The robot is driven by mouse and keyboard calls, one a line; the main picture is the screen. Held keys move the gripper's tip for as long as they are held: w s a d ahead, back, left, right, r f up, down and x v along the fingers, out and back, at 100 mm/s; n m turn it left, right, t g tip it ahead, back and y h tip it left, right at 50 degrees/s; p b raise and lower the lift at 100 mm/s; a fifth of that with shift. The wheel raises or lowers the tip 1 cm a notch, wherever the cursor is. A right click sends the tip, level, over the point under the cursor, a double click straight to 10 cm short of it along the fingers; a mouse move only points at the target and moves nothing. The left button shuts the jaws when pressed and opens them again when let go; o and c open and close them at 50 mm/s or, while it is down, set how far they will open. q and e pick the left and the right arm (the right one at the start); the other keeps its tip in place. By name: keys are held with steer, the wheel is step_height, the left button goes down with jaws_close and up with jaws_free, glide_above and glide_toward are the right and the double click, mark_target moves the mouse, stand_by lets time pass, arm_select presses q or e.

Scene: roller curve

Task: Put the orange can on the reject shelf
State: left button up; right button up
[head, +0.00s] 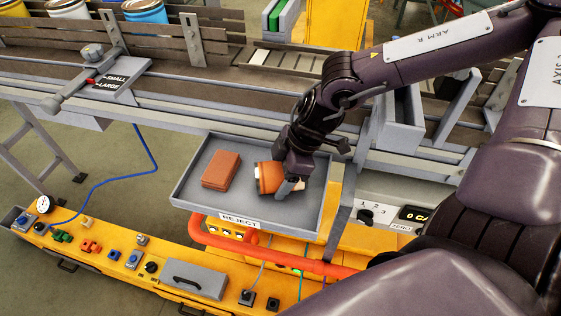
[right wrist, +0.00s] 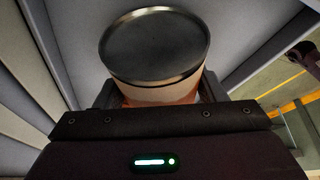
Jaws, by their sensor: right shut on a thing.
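The orange can (head: 269,178) is at the right part of the grey reject shelf (head: 222,158), which carries a REJECT label. My right gripper (head: 287,184) is shut on the can, which looks tilted in the head view. Whether the can touches the shelf floor is hard to tell. In the right wrist view the can (right wrist: 155,45) shows its dark metal end with a shiny rim, and an orange strip below it between the fingers. My left gripper is not in view.
A reddish-brown box (head: 221,170) lies on the shelf to the left of the can. The roller conveyor (head: 250,105) runs behind. An orange-red tube rail (head: 270,262) and a yellow control bench (head: 120,265) are in front. Several cans stand at the upper left.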

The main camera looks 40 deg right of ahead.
steer(key=o, duration=1.1)
steer(key=shift+f, duration=0.1)
steer(key=shift+c, duration=0.2)
steer(key=shift+r, duration=0.35)
steer(key=shift+v, duration=3.6)
steer(key=shift+d, duration=0.1)
